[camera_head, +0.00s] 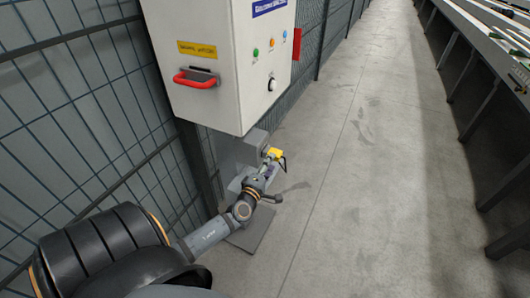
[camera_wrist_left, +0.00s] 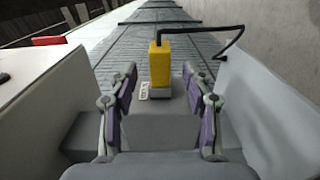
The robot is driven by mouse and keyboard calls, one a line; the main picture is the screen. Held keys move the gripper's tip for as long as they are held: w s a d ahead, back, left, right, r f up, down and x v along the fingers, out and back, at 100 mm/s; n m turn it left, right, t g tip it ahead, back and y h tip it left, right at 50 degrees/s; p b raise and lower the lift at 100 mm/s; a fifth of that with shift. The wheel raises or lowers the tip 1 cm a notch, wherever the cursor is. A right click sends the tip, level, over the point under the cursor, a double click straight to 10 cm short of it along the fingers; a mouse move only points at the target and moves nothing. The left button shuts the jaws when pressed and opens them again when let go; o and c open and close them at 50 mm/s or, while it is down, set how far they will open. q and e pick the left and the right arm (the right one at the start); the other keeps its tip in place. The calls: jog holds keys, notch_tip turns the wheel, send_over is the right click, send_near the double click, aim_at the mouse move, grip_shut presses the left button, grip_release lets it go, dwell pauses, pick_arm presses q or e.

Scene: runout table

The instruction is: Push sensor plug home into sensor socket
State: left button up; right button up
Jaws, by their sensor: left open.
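The yellow sensor plug (camera_head: 273,153) shows at the low grey stand under the cabinet, with a black cable coming off it. In the left wrist view the plug (camera_wrist_left: 160,64) stands upright, its lower end at a small grey block (camera_wrist_left: 160,92) that looks like the sensor socket. I cannot tell how deep it sits. My left gripper (camera_head: 266,169) is close to the plug. In the left wrist view the purple-padded fingers of this gripper (camera_wrist_left: 160,84) are apart, one on each side of the plug, with visible gaps. My right gripper is out of view.
A white control cabinet (camera_head: 220,60) with a red handle (camera_head: 195,78) hangs above the stand. A wire mesh fence (camera_head: 80,110) runs along the left. The concrete floor (camera_head: 345,180) is clear, with a long table (camera_head: 490,50) at the right.

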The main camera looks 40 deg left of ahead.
pick_arm(q)
jog(key=v, duration=0.6)
jog(key=shift+s, duration=0.15)
dwell(0.3)
dwell(0.5)
